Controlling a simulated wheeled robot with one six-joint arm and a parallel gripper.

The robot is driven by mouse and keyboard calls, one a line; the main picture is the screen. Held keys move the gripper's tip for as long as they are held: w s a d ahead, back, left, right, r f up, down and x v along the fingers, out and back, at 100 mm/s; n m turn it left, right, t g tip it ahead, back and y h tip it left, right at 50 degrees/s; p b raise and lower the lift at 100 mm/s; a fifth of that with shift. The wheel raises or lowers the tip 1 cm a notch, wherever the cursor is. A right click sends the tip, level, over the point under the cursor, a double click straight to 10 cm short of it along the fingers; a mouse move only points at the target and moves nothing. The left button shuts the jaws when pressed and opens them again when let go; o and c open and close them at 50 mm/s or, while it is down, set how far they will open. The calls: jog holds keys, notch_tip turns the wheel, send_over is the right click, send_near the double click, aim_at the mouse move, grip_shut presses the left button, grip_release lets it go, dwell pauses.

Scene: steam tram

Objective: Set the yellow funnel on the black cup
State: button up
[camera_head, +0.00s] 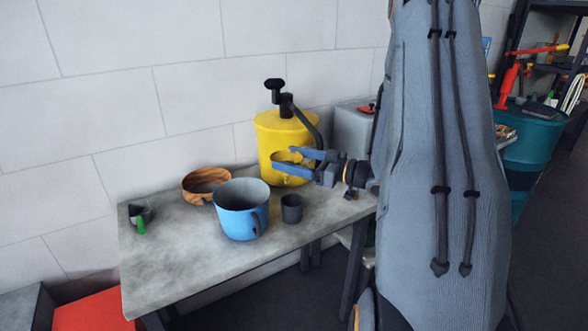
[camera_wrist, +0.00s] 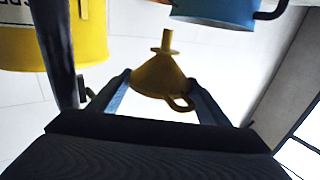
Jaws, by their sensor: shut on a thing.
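The yellow funnel (camera_wrist: 158,76) is between the two fingers of my gripper (camera_wrist: 160,92) in the wrist view, with its spout pointing up in that picture and a small loop handle at its wide end. In the head view my gripper (camera_head: 298,160) is shut on it above the table, in front of a yellow tank. There the funnel is hard to tell from the tank behind it. The black cup (camera_head: 291,209) stands upright on the table, below my gripper in the picture and just right of a blue pot. I cannot see the black cup in the wrist view.
The blue pot (camera_head: 241,212) and a wooden bowl (camera_head: 205,184) stand left of the black cup. The yellow tank (camera_head: 284,135) and a grey box (camera_head: 352,132) stand behind. A small dark container with something green (camera_head: 140,214) sits far left. The table's (camera_head: 185,255) front left is clear.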

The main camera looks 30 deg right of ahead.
jog(key=shift+s+d+f, duration=0.2)
jog(key=shift+s+d, duration=0.1)
jog(key=shift+d, duration=0.3)
notch_tip(320, 180, down, 6)
jog(key=b, duration=0.5)
jog(key=shift+f, duration=0.2)
jog(key=shift+s+p, duration=0.1)
jog(key=shift+p, duration=0.55)
dwell(0.8)
jog(key=shift+f+b, duration=1)
jog(key=shift+f, duration=1.75)
dwell(0.8)
jog(key=o, duration=1.1)
jog(key=shift+o, duration=0.2)
jog(key=shift+s+d, duration=0.1)
jog(key=shift+d, duration=0.05)
